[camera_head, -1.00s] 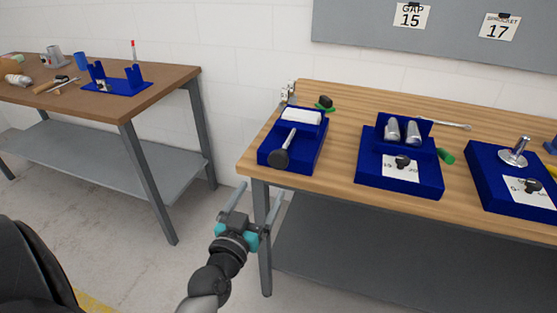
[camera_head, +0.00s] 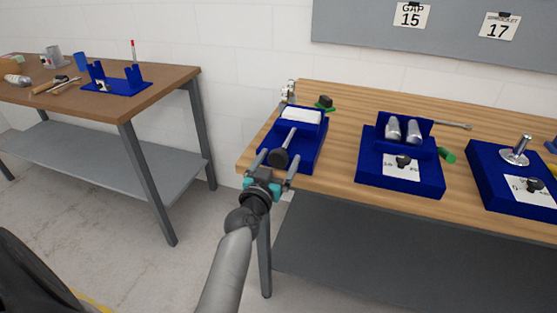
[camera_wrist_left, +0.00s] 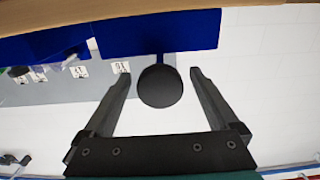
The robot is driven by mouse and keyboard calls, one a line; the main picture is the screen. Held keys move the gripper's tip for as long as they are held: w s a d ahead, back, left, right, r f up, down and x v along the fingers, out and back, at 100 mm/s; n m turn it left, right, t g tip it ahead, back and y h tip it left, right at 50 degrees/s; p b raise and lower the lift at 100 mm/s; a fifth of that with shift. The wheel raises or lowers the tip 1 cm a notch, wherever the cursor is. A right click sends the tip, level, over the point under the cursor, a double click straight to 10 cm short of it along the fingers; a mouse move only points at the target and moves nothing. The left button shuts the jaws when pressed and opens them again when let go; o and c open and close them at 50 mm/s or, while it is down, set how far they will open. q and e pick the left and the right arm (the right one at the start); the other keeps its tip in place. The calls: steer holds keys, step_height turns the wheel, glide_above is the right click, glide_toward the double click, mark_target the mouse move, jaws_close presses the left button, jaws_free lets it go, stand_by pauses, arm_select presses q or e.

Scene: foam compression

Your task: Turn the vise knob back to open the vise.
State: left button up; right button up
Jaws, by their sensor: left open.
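The vise is a blue block (camera_head: 313,150) at the left end of the near workbench, with a white foam piece (camera_head: 301,115) at its back. Its dark round knob (camera_head: 279,157) sits at the near end of a light screw rod (camera_head: 290,137). My left gripper (camera_head: 275,160) is open at the front of the vise, with a finger on either side of the knob. In the left wrist view the knob (camera_wrist_left: 160,86) lies between the two open fingertips (camera_wrist_left: 160,72), with a gap on each side. My right gripper is not in view.
Two more blue fixtures stand to the right, one with metal cylinders (camera_head: 403,130) and one with a metal post (camera_head: 516,151). A green cylinder (camera_head: 447,155) lies between them. A second workbench (camera_head: 160,82) stands at the left, with open floor between.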

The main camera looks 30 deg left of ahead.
arm_select(q)
steer(key=shift+w, duration=0.15)
steer(key=c, duration=1.4)
